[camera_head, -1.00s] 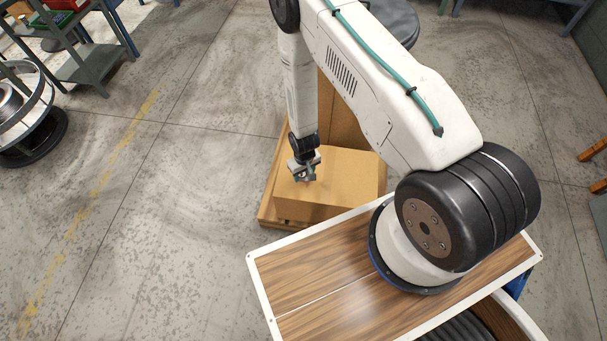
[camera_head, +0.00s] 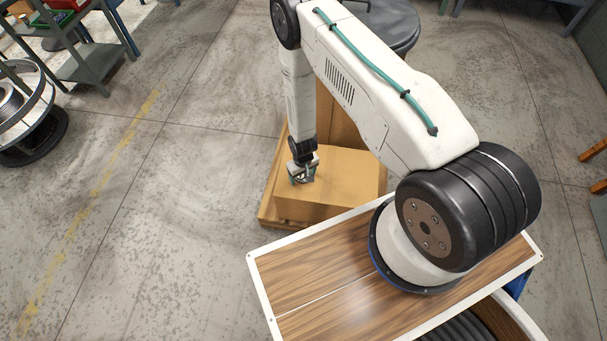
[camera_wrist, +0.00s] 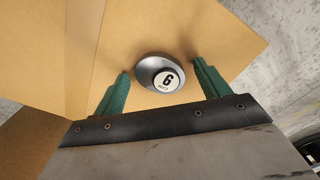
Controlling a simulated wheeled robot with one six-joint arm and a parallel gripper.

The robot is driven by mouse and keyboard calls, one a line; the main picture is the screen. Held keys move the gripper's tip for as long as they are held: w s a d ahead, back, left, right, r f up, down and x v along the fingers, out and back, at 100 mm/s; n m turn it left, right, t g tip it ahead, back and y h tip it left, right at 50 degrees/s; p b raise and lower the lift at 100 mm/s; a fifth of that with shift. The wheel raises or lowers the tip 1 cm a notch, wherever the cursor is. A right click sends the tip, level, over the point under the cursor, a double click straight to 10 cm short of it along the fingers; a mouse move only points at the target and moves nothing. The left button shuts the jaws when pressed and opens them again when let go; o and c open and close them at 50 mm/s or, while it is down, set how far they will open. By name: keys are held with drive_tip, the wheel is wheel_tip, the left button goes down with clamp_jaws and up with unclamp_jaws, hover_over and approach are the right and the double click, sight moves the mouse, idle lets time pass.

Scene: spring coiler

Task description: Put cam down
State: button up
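The cam (camera_wrist: 160,72) is a round silver metal piece with a white face marked "6", in the upper middle of the wrist view. It appears to rest on the top of a cardboard box (camera_head: 345,185). My gripper (camera_wrist: 163,69) is open, with one green finger on each side of the cam. A gap shows between each finger and the cam. In the head view my gripper (camera_head: 303,174) points down, low over the left part of the box top. The cam cannot be made out there.
The box sits on a wooden pallet (camera_head: 266,212), with a taller cardboard piece (camera_head: 345,122) behind it. A metal rack (camera_head: 95,62) and a round coil machine (camera_head: 22,115) stand at the upper left. The floor left of the box is clear.

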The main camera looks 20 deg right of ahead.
wheel_tip(320, 180, up, 12)
wheel_tip(320, 180, up, 38)
hover_over(303, 177)
drive_tip(key=s+d+r+m+t, duration=0.1)
drive_tip(key=s+d+r, duration=0.1)
drive_tip(key=s+r, duration=1.3)
drive_tip(key=s, duration=0.3)
drive_tip(key=s+d+r, duration=0.1)
drive_tip(key=s+r, duration=0.3)
drive_tip(key=s, duration=0.3)
drive_tip(key=shift+s+d+r+m, duration=0.25)
drive_tip(key=shift+m, duration=0.05)
drive_tip(key=shift+o, duration=0.5)
